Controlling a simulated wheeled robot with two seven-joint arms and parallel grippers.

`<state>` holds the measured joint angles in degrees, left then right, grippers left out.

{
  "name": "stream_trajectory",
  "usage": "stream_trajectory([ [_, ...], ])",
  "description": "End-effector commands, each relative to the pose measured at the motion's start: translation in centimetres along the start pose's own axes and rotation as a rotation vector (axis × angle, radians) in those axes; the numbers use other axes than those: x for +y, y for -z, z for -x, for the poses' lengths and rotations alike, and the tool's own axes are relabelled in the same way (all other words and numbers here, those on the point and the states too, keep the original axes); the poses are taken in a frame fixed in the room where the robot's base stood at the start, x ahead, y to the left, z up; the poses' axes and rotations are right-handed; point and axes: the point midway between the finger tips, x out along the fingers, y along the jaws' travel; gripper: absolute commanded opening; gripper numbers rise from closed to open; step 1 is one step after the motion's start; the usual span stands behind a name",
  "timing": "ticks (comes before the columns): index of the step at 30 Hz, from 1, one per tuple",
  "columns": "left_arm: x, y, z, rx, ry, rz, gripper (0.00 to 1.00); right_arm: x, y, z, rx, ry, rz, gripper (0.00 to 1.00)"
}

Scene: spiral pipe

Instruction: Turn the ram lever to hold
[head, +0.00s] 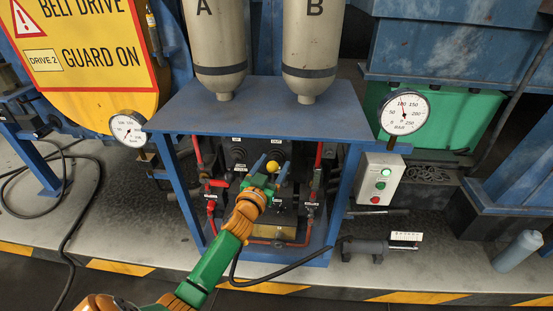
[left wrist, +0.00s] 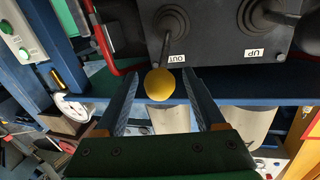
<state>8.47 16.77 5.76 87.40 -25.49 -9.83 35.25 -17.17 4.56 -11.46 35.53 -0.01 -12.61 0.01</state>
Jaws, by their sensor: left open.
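The ram lever is a thin metal rod with a yellow ball knob (head: 272,166), standing out from a dark control panel (head: 240,157) inside the blue frame. In the left wrist view, upside down, the knob (left wrist: 159,84) hangs from a pivot beside a label reading OUT (left wrist: 178,59). My left gripper (head: 266,174) is open in front of the panel. In the left wrist view its two fingers (left wrist: 162,98) stand on either side of the knob with gaps; I see no contact. No hold label is readable. My right gripper is not in view.
A second dark lever (left wrist: 285,17) sits beside a label reading UP. Red pipes (head: 318,165) flank the panel. Above is the blue frame top (head: 265,108) bearing two grey tanks. A control box with buttons (head: 376,180) and pressure gauges (head: 404,111) stand at the sides.

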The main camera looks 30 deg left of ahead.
Motion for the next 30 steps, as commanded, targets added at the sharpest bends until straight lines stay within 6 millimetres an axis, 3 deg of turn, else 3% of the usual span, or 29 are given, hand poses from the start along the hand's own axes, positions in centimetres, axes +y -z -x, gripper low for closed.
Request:
stream_trajectory([
  [6, 0.0, -0.1, -2.3, -0.001, 0.000, 0.000, 0.71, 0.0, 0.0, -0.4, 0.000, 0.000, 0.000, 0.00],
  [14, 0.0, -0.1, -2.5, -0.003, -0.001, 0.000, 0.71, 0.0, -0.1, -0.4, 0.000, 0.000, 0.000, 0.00],
  [22, 0.0, -0.1, -2.5, -0.003, -0.001, 0.000, 0.01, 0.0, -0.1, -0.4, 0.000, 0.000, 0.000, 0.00],
  [30, 0.1, -0.1, -2.5, -0.003, -0.001, 0.000, 0.00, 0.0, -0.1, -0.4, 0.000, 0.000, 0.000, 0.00],
])
